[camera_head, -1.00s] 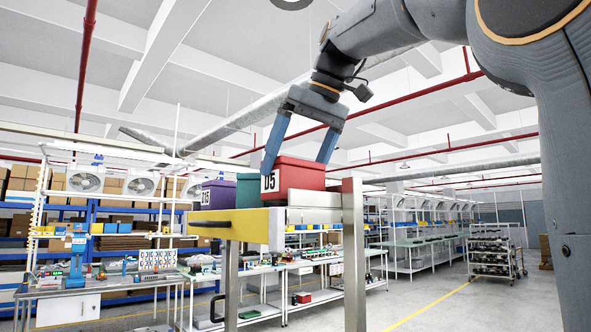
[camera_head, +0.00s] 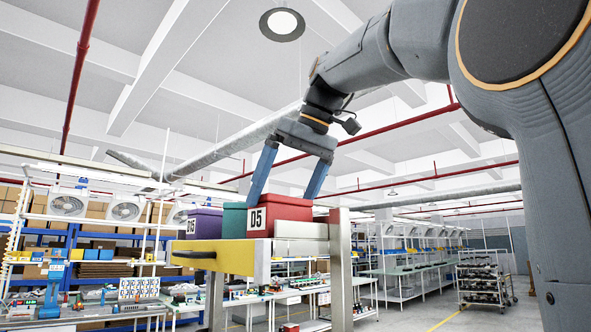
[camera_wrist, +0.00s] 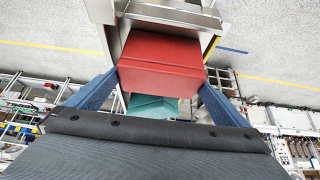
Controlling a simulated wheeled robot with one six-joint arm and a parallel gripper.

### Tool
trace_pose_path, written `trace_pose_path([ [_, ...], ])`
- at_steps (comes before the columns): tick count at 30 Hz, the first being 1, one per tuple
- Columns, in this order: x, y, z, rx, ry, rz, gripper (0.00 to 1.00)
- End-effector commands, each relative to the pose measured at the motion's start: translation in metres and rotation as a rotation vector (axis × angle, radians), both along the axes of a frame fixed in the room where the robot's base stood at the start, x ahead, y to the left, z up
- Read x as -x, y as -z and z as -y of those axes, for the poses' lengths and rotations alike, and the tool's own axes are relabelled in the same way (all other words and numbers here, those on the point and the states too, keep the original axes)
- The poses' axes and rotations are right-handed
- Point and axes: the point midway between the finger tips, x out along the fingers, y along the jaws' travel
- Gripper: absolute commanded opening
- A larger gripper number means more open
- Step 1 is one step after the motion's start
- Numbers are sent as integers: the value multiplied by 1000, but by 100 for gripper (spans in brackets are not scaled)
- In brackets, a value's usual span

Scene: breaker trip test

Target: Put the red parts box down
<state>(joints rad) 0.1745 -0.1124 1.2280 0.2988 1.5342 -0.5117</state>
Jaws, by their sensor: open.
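The red parts box (camera_head: 285,218), with a white "D5" label, rests upright on the upper level of a yellow-fronted stand (camera_head: 212,258). My gripper (camera_head: 282,200) is open above it, its two blue fingers reaching down at either side near the box's top edge. In the wrist view the red box (camera_wrist: 160,62) lies between the spread fingers of my gripper (camera_wrist: 157,88). I cannot tell whether a finger touches it. The box's lower part is partly hidden behind the stand's edge in the head view.
A teal box (camera_head: 233,220) stands close beside the red one, also in the wrist view (camera_wrist: 152,107). A purple box (camera_head: 205,223) stands further left. Metal posts (camera_head: 340,270) carry the stand. Workbenches and shelving fill the background; a wheeled rack (camera_head: 485,280) stands at right.

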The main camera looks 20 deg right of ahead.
Motion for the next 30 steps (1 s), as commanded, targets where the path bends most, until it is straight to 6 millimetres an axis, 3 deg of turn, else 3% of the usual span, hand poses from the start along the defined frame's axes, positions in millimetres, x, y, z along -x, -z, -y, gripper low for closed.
trace_pose_path([
  [15,47,-81,21,0,3,1,100],
  [21,54,-92,24,0,1,1,100],
  [30,55,-93,24,0,1,0,100],
])
